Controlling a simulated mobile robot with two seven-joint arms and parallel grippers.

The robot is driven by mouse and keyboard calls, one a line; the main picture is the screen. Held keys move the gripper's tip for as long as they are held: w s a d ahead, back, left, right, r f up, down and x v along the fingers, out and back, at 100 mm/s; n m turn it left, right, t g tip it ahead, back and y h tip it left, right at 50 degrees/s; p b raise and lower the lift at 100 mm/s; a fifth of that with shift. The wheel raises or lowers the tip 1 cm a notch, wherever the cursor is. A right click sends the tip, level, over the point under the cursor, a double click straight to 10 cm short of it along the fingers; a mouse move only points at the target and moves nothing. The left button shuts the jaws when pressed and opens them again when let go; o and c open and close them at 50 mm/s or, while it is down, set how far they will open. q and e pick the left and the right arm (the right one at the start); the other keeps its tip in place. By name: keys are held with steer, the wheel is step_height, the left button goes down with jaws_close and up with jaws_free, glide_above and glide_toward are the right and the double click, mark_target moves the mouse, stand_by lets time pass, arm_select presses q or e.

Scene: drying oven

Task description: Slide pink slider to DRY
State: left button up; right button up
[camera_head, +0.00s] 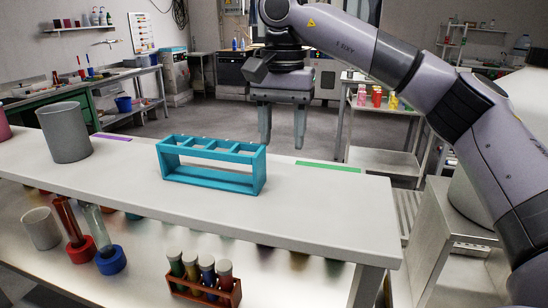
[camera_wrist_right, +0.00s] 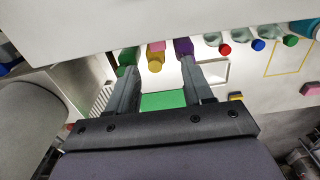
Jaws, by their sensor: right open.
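I cannot make out a pink slider or a DRY mark for certain in either view. A small pink block (camera_wrist_right: 311,88) shows at the right edge of the right wrist view, but I cannot tell what it is. My right gripper (camera_head: 283,140) points down near the far edge of the white table (camera_head: 330,215), beside a green strip (camera_head: 333,165). Its two fingers are apart with nothing held between them. In the right wrist view the green strip (camera_wrist_right: 163,101) shows between the fingers. My left gripper is not in view.
A teal rack (camera_head: 212,184) stands on the table, left of my right gripper. A grey cup (camera_head: 64,132) and purple strip (camera_head: 112,137) are farther left. A brown rack (camera_head: 205,291) with several vials sits on the lower shelf. A metal cart (camera_head: 385,162) stands beyond.

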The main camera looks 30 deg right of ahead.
mark_target(283, 165)
steer(key=f, duration=0.5)
steer(key=shift+s, duration=0.2)
steer(key=shift+f, duration=0.75)
